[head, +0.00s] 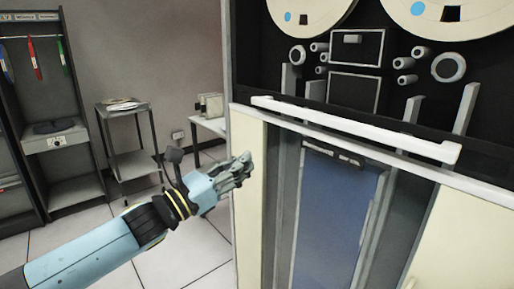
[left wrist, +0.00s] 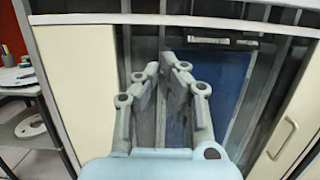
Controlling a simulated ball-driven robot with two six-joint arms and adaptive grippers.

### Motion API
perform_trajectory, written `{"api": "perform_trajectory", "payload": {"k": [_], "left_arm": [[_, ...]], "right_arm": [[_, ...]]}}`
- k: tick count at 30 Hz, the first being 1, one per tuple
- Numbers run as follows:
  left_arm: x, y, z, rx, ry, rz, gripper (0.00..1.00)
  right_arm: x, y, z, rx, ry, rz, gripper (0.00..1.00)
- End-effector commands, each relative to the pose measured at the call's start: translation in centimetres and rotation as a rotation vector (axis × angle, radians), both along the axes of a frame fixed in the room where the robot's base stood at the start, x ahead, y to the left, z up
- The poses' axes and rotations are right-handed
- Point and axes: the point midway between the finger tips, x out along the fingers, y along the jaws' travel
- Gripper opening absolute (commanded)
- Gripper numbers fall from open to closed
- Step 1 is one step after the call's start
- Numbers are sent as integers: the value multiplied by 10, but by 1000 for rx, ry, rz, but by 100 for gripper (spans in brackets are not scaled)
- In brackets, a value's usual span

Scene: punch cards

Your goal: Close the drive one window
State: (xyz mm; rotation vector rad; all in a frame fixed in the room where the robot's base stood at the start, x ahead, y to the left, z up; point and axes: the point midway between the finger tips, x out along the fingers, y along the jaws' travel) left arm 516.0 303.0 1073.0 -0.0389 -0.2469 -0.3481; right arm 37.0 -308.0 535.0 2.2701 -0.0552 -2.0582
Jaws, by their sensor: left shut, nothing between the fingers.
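The tape drive cabinet (head: 249,190) fills the right side of the head view, with two cream reels (head: 310,14) at its top. A long white bar (head: 350,130) runs across its front below the reel area. I cannot tell from these frames whether the clear window pane is up or down. My left gripper (head: 247,166) is shut and empty, to the left of the cabinet front and below the bar's left end. In the left wrist view its fingers (left wrist: 166,66) point at the lower front with the blue panel (left wrist: 215,82). My right gripper is out of view.
A small trolley (head: 128,105) with papers and a tall dark rack (head: 50,110) stand at the left. A low table (head: 212,123) is behind the cabinet. The tiled floor (head: 185,245) between them is clear. A cream door with a handle (left wrist: 282,138) shows in the left wrist view.

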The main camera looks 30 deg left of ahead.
Motion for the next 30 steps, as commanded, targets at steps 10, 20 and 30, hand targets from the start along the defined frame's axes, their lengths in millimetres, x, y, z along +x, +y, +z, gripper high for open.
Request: {"api": "perform_trajectory", "payload": {"k": [10,20,30], "left_arm": [[67,-24,22,-7,-1,1,0],[79,-29,57,-3,3,1,0],[79,-28,60,-4,4,1,0]], "right_arm": [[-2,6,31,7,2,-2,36],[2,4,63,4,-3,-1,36],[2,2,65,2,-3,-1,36]]}}
